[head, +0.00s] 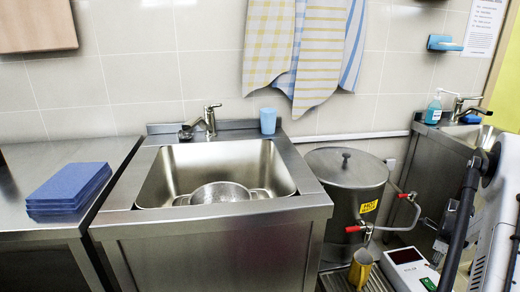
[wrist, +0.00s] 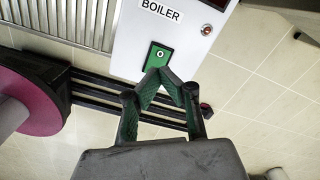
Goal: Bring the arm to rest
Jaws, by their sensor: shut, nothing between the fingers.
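My gripper (wrist: 168,74) shows in the wrist view with its green-lined fingers closed together at the tips and nothing between them. Its tips appear just below a green switch (wrist: 158,57) marked 0 on a white panel labelled BOILER (wrist: 165,30). I cannot tell how far the tips are from the panel.
A steel stockpot (head: 345,176) with a HOT label and red-handled taps stands right of the sink (head: 150,190). A brass-coloured cup (head: 360,270) is below a tap. A colander (head: 222,192) sits in the sink.

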